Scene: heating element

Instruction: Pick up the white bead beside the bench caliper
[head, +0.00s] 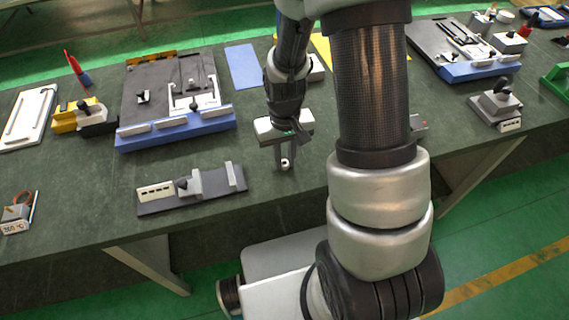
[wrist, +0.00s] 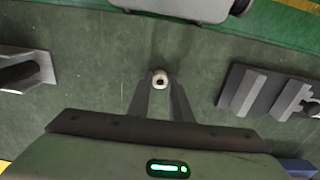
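The small white bead (head: 285,162) has a dark hole and is at the tips of my gripper (head: 284,160), over the dark green bench top. In the wrist view the bead (wrist: 160,81) fills the narrow gap between the two grey fingertips (wrist: 160,88), with no clear gap on either side. My gripper looks shut on it. I cannot tell whether the bead touches the bench. The bench caliper, a dark base with grey blocks (head: 192,187), lies to the left of the bead in the head view. It shows at the right in the wrist view (wrist: 265,93).
A blue-edged fixture board (head: 175,133) lies behind the caliper, with a yellow-black block (head: 85,118) to its left. A grey block with a knob (head: 496,105) is far right. The bench front edge is close. Bare bench surrounds the bead.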

